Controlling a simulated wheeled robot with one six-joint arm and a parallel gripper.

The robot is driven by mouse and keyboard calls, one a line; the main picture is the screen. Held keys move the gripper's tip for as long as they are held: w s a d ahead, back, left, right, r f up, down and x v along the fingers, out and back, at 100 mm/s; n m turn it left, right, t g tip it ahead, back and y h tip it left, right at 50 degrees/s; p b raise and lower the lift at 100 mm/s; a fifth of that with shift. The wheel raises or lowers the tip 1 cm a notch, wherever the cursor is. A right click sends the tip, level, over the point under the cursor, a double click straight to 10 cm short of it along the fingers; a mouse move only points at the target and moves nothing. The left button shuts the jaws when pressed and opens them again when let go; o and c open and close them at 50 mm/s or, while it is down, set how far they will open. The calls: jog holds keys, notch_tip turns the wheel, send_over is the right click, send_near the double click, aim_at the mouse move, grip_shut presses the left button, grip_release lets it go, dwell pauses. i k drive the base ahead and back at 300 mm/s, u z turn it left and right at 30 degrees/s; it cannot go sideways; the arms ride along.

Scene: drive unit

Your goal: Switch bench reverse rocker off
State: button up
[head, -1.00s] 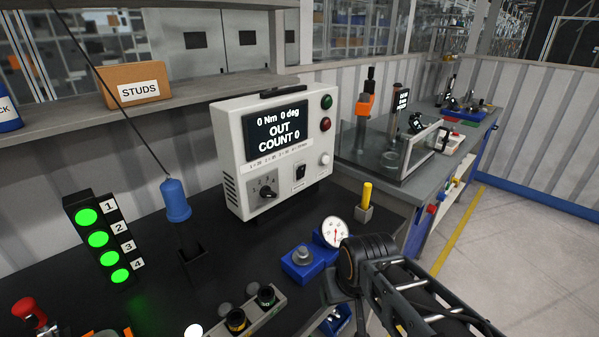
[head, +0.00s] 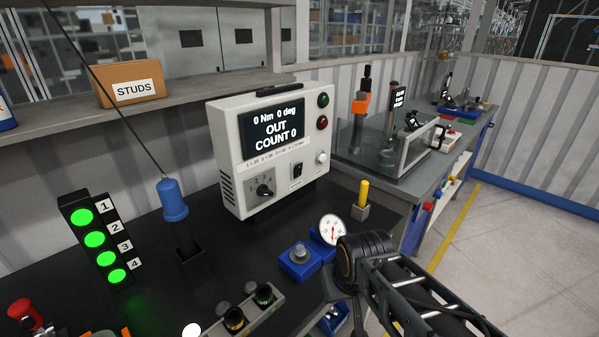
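A white controller box (head: 222,155) stands on the dark bench, its screen (head: 272,129) reading "0 Nm 0 deg OUT COUNT 0". A black rocker switch (head: 297,170) sits on a pale plate low on its front, right of a rotary knob (head: 264,190). The rocker is small in the head view; I cannot tell which side is pressed. My arm reaches in from the bottom right, in front of the box and clear of it. My gripper does not show clearly in the view.
A blue tool (head: 174,200) hangs on a cord left of the box. A dial gauge (head: 332,229), a blue fixture (head: 299,262) and a yellow-topped post (head: 363,195) stand between box and arm. Lit green lamps (head: 95,239) are at left.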

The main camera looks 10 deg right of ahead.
aim_at(298, 170)
jog(key=u, duration=3.85)
jog(key=k, duration=1.4)
jog(key=z, duration=1.4)
